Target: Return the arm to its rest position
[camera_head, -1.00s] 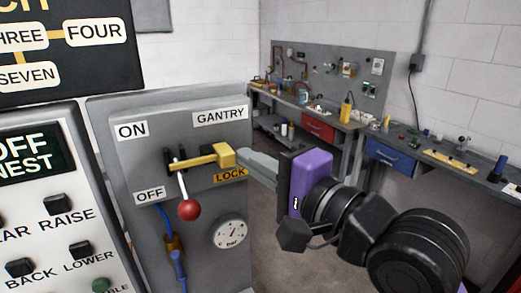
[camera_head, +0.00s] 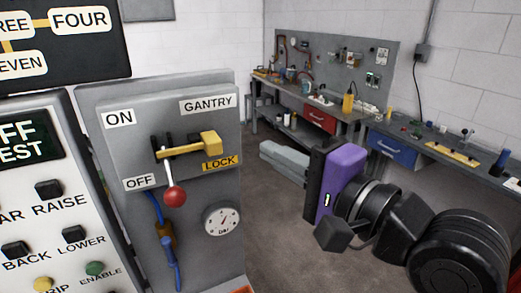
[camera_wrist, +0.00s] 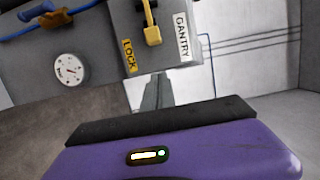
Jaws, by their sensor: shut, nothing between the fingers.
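My gripper (camera_head: 283,163) has a purple body and grey fingers, and its fingers are shut with nothing between them. It is held in the air to the right of the grey gantry box, apart from it. The fingers also show in the wrist view (camera_wrist: 152,95), pointing toward the box. The gantry box (camera_head: 212,140) carries a yellow lock bar (camera_head: 190,148) and a lever with a red knob (camera_head: 174,197), which hangs down near the OFF label. The yellow bar lies across the lever slot. In the wrist view the yellow bar (camera_wrist: 152,32) is beyond the fingers.
A pressure gauge (camera_head: 221,219) and blue hoses (camera_head: 169,250) are low on the box. A button panel (camera_head: 55,215) stands at the left. Workbenches with tools (camera_head: 445,148) line the back and right walls. Open floor lies between the box and the benches.

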